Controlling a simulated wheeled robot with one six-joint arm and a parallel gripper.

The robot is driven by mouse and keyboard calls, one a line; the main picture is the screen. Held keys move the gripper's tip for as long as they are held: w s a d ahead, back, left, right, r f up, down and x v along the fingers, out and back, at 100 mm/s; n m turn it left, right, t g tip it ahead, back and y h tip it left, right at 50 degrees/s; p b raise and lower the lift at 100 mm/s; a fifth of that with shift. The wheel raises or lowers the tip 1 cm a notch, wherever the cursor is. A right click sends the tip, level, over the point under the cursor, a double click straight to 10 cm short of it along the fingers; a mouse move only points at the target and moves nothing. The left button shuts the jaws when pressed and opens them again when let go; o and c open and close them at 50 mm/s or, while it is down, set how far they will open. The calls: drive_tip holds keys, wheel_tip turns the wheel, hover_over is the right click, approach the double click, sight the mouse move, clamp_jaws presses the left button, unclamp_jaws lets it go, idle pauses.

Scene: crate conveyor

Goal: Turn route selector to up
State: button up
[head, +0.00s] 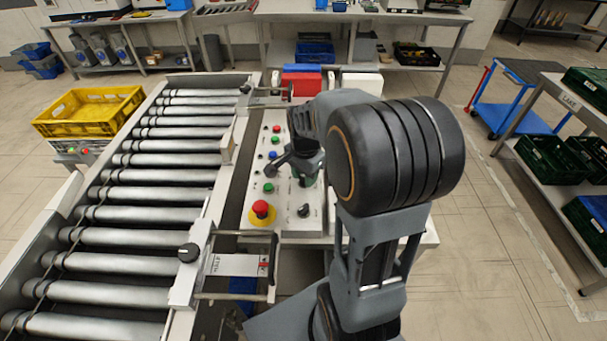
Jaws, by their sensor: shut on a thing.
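A white control panel (288,222) with coloured buttons stands right of the roller conveyor. My gripper (285,168) is low over the middle of this panel, with its dark fingers shut on what appears to be the route selector. That control is hidden by the fingers and wrist, so its pointing direction cannot be read. A black knob (303,211) shows free on the panel, nearer to me. A red mushroom button (261,209) on a yellow base is left of it. No lettering on the panel is legible.
Green (268,188) and blue (272,155) buttons lie close to my fingers. The roller conveyor (150,175) fills the left, with a gate frame (238,265) and black knob (189,252) near me. A yellow crate (90,108) stands beyond it.

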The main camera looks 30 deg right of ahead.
drive_tip(key=shift+w+a+r+m, duration=0.1)
drive_tip(key=shift+r+m, duration=0.05)
drive_tip(key=shift+m, duration=0.25)
idle(0.3)
drive_tip(key=o, duration=0.7)
drive_tip(key=shift+w+a, duration=0.1)
drive_tip(key=shift+o, duration=1.2)
wheel_tip(320, 180, up, 14)
drive_tip(key=shift+f, duration=0.2)
